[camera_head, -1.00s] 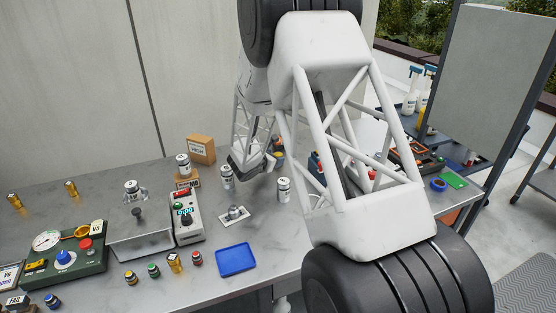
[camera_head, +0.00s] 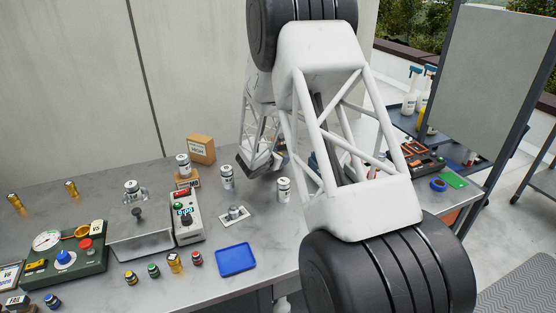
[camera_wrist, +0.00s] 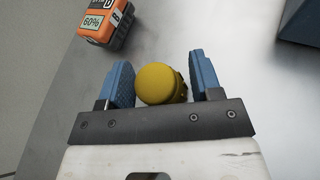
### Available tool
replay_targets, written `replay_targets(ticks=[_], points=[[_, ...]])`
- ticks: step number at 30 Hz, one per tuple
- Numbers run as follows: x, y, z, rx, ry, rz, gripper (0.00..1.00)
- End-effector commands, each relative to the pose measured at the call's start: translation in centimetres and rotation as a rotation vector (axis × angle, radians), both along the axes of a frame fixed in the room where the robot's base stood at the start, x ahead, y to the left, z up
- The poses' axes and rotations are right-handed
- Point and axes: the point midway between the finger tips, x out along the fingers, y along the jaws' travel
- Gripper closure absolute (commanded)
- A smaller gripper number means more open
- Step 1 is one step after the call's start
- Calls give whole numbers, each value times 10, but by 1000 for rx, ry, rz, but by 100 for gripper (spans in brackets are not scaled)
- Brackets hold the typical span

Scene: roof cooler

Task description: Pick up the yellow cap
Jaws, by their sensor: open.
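The yellow cap (camera_wrist: 160,84) is round and sits between the two blue fingers of my gripper (camera_wrist: 161,85) in the wrist view. The gripper is open, with a narrow gap at the left finger and the cap's darker ridged edge close to the right finger. I cannot tell whether it touches. In the head view my gripper (camera_head: 277,160) is low over the back of the table, partly behind my arm. The cap is hidden there.
An orange block marked 60% (camera_wrist: 105,26) lies at the upper left of the wrist view, and a dark blue box (camera_wrist: 301,22) at the upper right. In the head view, silver canisters (camera_head: 284,190) stand left of my arm, with a blue tray (camera_head: 236,260) in front.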

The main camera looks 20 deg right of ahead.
Motion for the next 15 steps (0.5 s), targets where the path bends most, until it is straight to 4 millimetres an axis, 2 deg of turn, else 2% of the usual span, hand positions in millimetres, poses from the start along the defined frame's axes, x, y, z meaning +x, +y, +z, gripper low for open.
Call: replay_targets(ticks=[6,15], points=[[7,-11,-5,0,0,0,41],[7,-11,-5,0,0,0,41]])
